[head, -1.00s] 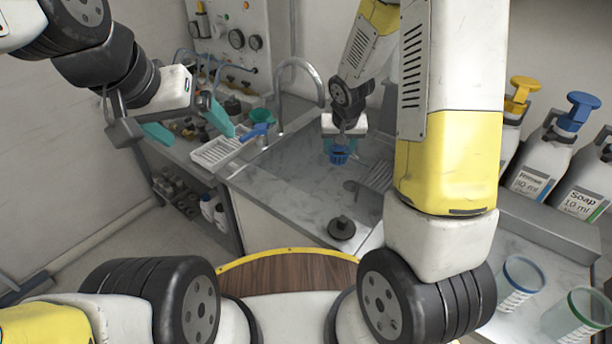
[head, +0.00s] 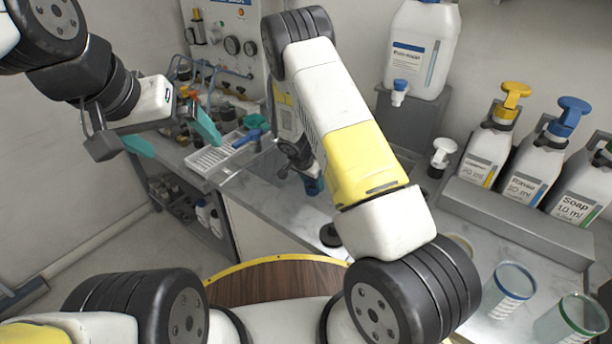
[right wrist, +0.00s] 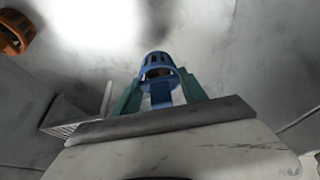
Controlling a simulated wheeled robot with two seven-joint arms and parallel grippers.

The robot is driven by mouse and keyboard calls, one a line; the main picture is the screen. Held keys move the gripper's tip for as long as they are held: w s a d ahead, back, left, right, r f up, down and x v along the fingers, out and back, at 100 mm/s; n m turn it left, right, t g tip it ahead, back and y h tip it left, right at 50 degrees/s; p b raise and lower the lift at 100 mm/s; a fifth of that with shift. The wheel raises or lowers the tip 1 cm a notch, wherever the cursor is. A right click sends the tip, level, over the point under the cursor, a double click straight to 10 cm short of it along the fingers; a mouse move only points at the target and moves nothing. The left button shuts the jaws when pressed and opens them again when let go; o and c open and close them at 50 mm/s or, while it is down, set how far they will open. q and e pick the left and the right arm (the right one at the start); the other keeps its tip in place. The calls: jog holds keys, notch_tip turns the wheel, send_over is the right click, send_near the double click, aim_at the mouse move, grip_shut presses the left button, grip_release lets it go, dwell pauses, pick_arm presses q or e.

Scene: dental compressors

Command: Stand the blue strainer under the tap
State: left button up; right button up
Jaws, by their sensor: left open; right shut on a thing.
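The blue strainer (right wrist: 157,72) is held between the teal fingers of my right gripper (right wrist: 158,92), which is shut on it. In the head view a small part of the strainer (head: 313,187) shows above the grey counter, mostly hidden by my right arm. A white canister (head: 423,45) at the back has a small blue tap (head: 399,88) low on its front, to the right of the strainer. The curved metal tap at the counter is hidden behind my right arm. My left gripper (head: 172,136) is open and empty, above the left side counter.
Pump bottles (head: 535,160) stand in a grey rack at the right. Glass cups (head: 507,290) stand at the front right. A white drying rack (head: 213,157) is at the left. A black knob-like part (head: 330,235) sits on the counter. An orange object (right wrist: 14,32) shows in the right wrist view.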

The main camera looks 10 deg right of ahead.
aim_at(312, 192)
jog(key=shift+f, duration=2.45)
jog(key=shift+f, duration=0.1)
jog(key=o, duration=1.5)
jog(key=shift+c, duration=0.2)
